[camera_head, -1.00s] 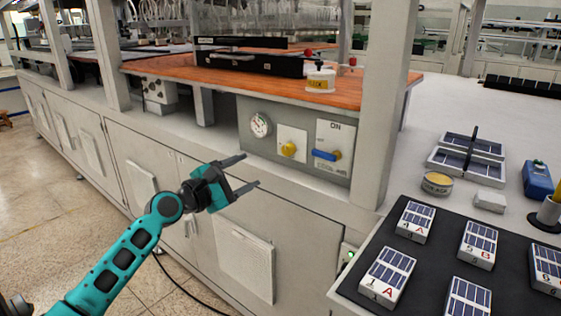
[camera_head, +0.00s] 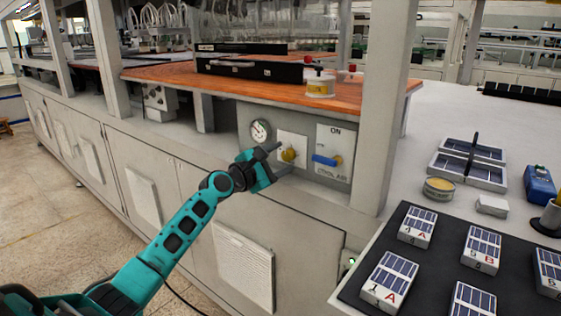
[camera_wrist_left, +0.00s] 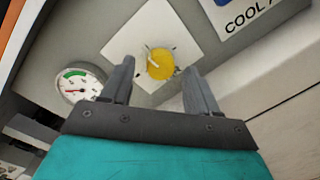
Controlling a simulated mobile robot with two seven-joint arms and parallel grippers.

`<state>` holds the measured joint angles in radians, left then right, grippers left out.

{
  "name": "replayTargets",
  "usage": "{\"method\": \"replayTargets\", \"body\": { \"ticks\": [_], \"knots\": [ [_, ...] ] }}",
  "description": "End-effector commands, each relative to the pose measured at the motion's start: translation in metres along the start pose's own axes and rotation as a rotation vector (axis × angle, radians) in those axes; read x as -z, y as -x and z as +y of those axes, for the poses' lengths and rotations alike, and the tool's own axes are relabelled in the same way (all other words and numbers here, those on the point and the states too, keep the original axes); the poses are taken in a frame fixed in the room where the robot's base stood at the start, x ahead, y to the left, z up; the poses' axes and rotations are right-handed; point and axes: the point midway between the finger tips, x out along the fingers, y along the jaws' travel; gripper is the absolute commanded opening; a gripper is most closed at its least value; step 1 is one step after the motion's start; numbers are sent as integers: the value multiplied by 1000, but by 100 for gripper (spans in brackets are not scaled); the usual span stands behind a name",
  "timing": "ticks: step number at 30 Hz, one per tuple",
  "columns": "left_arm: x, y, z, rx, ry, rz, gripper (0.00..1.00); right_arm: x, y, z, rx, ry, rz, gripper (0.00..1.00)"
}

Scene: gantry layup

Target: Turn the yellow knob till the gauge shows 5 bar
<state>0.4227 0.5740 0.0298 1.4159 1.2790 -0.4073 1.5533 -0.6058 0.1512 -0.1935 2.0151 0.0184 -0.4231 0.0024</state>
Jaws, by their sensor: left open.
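The yellow knob (camera_head: 288,154) sits on a white plate on the grey panel under the orange worktop. It also shows in the left wrist view (camera_wrist_left: 160,65), with a pale pointer mark on its face. The round gauge (camera_head: 260,131) is left of the knob; in the left wrist view the gauge (camera_wrist_left: 80,84) has a green arc and a red needle, but its numbers are too small to read. My left gripper (camera_head: 281,158) is open in front of the knob. In the wrist view its fingers (camera_wrist_left: 160,82) stand either side of the knob, apart from it. My right gripper is out of view.
A blue handle (camera_head: 325,160) on the "COOL AIR" plate is right of the knob. A column (camera_head: 384,120) stands further right. A dark mat (camera_head: 415,268) with several small panel blocks lies at the lower right. The floor at left is clear.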

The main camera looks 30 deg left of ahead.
Motion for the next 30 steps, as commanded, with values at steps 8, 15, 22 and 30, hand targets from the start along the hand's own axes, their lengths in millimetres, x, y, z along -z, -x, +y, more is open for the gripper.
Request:
{"method": "replayTargets", "body": {
  "ticks": [8,15,22,30],
  "knots": [
    [0,-7,0,0,-1,0,60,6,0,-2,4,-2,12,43],
    [0,-7,0,0,-1,0,51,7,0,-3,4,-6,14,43],
    [0,-7,0,0,-1,0,29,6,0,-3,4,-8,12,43],
    [0,-6,0,1,-1,0,4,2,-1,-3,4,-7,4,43]
  ]
}}
